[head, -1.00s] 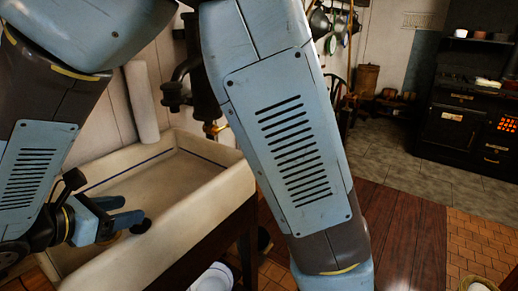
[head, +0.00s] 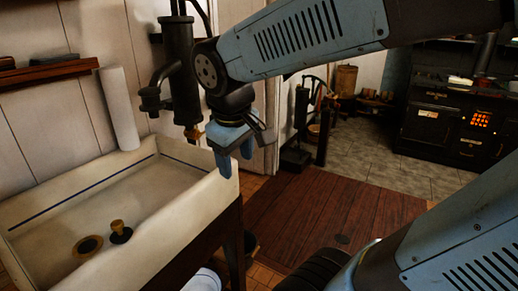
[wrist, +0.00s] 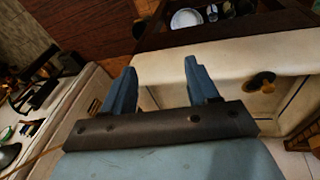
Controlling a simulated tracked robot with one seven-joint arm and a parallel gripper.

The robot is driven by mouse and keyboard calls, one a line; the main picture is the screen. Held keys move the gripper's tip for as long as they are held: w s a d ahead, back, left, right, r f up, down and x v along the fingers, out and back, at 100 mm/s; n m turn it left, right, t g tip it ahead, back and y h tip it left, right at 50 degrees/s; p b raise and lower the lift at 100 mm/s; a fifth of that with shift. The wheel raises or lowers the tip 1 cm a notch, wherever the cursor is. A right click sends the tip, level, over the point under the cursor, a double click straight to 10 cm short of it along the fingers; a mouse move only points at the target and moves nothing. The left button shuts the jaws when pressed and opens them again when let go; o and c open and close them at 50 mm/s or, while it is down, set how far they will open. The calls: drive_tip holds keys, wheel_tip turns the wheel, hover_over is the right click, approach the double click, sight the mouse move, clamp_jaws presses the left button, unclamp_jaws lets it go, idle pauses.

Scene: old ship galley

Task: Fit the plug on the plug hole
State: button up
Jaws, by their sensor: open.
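The plug (head: 121,234), a brass knob on a dark round base, stands upright in the pale stone sink (head: 45,212). The plug hole (head: 88,246), a brass ring with a dark centre, is just left of the plug, which is beside it, not over it. My gripper (head: 234,168) is open and empty near the sink's right rim, higher than the plug and to its right, fingers pointing down. In the wrist view, my gripper (wrist: 158,82) shows its two blue fingers apart with nothing between them.
A dark hand pump (head: 177,72) stands at the sink's back right, close to my gripper. A white roll (head: 119,108) leans on the back wall. The sink's middle is clear.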

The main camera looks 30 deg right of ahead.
drive_tip(key=s+d+m+t, duration=0.1)
drive_tip(key=d+r+m+y, duration=0.1)
drive_tip(key=m, duration=0.1)
drive_tip(key=s+d+r+m+t, duration=0.1)
drive_tip(key=d+m, duration=0.1)
drive_tip(key=shift+s+r+t, duration=0.15)
drive_tip(key=shift+s+t, duration=0.15)
drive_tip(key=shift+s, duration=0.05)
drive_tip(key=shift+a, duration=0.1)
